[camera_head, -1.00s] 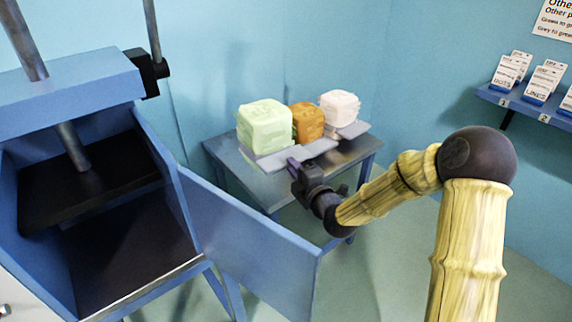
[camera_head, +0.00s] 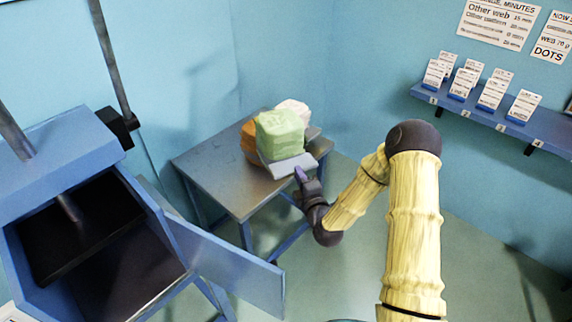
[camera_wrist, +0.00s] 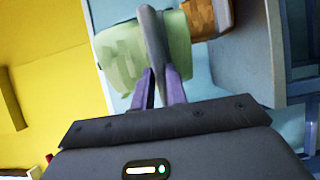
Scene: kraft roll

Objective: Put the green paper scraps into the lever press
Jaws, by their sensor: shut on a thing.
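The green paper scraps (camera_head: 279,133), a pale green cube-like bundle, sit on a grey tray (camera_head: 292,166) at the table's right part. My gripper (camera_head: 300,174) is shut on the tray's near edge. In the wrist view, the purple fingers (camera_wrist: 160,78) pinch the tray's thin grey edge (camera_wrist: 152,40), with the green bundle (camera_wrist: 128,58) beside it. I cannot tell whether the tray is clear of the table. The lever press (camera_head: 75,150) is blue, at the left, with its door (camera_head: 232,270) swung open and a dark plate (camera_head: 70,225) inside.
An orange bundle (camera_head: 248,141) and a whitish bundle (camera_head: 293,108) are behind the green one, partly hidden. The table (camera_head: 215,180) has bare top at its left. The open press door stands between table and press. A shelf (camera_head: 490,112) with cards is on the right wall.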

